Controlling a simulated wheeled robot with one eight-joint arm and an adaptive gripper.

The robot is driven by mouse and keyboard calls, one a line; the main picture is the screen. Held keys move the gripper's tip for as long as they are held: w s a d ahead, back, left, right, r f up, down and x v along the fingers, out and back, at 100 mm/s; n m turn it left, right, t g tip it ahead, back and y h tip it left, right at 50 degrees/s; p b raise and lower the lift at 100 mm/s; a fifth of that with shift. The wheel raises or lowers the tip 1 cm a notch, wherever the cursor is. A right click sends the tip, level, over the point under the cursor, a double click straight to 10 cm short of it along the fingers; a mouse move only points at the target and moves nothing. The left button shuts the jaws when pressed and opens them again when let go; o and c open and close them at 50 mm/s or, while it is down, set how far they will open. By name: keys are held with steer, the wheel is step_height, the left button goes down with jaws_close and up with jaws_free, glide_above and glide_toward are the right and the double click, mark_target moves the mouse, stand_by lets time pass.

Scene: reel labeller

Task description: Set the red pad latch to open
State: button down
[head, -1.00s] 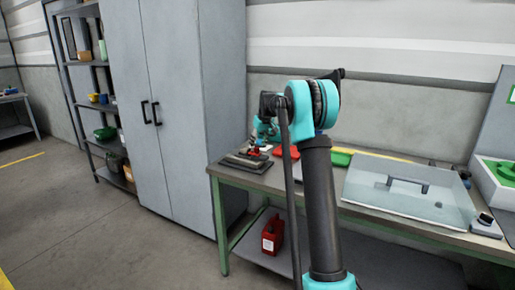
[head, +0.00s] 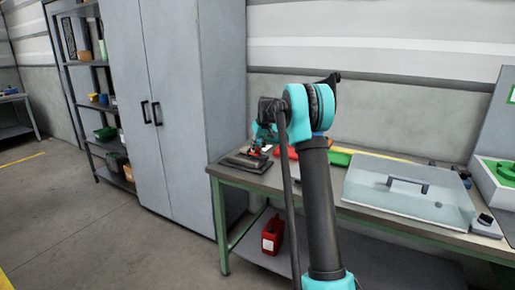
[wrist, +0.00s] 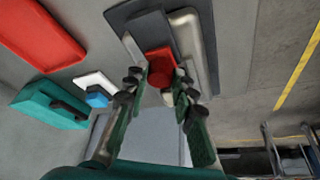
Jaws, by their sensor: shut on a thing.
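The red pad latch (wrist: 160,62) is a small red block on a dark grey device with a pale metal bar beside it. The device's base (wrist: 137,14) shows in the wrist view. In the head view the device (head: 240,163) sits at the left end of the workbench, with a small bit of red under my gripper. My gripper (wrist: 160,80) is shut on the red latch, one dark finger on each side. The fingertips partly cover the latch's lower part, and I cannot tell its set position.
The bench (head: 228,173) also carries a red tray (wrist: 38,32), a green box (wrist: 45,107) and a large clear-lidded case (head: 400,200). A grey cabinet (head: 165,100) stands left of the bench. A red canister (head: 272,235) is on the lower shelf.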

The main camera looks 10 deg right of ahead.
steer(key=shift+d, duration=0.1)
steer(key=s+d, duration=0.2)
steer(key=d, duration=0.1)
steer(key=shift+s, duration=0.1)
steer(key=c, duration=1.3)
jaws_free()
steer(key=shift+o, duration=0.2)
steer(key=v, duration=1.2)
